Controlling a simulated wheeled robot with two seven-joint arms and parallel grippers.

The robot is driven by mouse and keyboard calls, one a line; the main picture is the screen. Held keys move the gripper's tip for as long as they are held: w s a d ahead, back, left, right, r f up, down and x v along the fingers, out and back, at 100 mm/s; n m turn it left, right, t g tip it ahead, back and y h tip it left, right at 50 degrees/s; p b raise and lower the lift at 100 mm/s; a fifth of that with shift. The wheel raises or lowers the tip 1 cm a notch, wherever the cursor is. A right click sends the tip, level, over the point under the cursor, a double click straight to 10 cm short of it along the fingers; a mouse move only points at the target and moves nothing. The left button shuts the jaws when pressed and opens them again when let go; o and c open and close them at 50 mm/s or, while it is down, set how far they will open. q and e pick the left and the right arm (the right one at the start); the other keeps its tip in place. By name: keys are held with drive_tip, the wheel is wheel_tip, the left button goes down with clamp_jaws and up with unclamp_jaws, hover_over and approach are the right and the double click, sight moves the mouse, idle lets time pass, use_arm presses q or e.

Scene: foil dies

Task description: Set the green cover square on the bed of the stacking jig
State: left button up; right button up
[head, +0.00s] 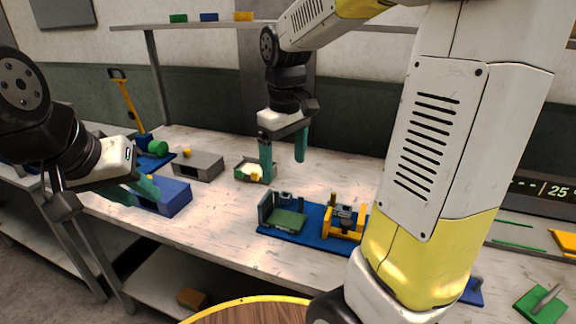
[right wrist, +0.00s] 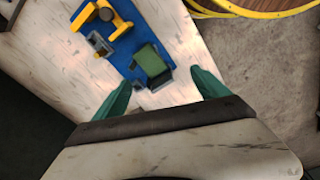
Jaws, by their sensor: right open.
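A green cover (head: 288,220) lies in the grey stacking jig at the left end of a blue base plate (head: 310,240). It also shows in the right wrist view (right wrist: 152,60), looking roughly in line with the jig; I cannot tell whether it is exactly square or fully flat. My right gripper (head: 283,158) is open and empty, above and behind the jig, its teal fingers apart. In the right wrist view its fingers (right wrist: 160,92) stand either side of the jig's end, clear of the cover. My left gripper (head: 140,195) is at the far left by a blue box, fingers apart.
A yellow fixture (head: 343,222) stands on the same blue plate, right of the jig. A small tray (head: 250,170) with yellow bits, a grey box (head: 198,166) and the blue box (head: 172,196) stand to the left. A yellow-handled press (head: 130,105) stands behind.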

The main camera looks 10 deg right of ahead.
drive_tip(key=s+r+m+t+y, duration=0.1)
drive_tip(key=s+r+m+t, duration=0.1)
drive_tip(key=s, duration=0.4)
drive_tip(key=s+r+m+t+y, duration=0.1)
drive_tip(key=s+r+m+t, duration=0.1)
drive_tip(key=s, duration=0.4)
drive_tip(key=shift+d+m+t, duration=0.45)
drive_tip(key=shift+m+t, duration=0.25)
drive_tip(key=shift+m, duration=0.3)
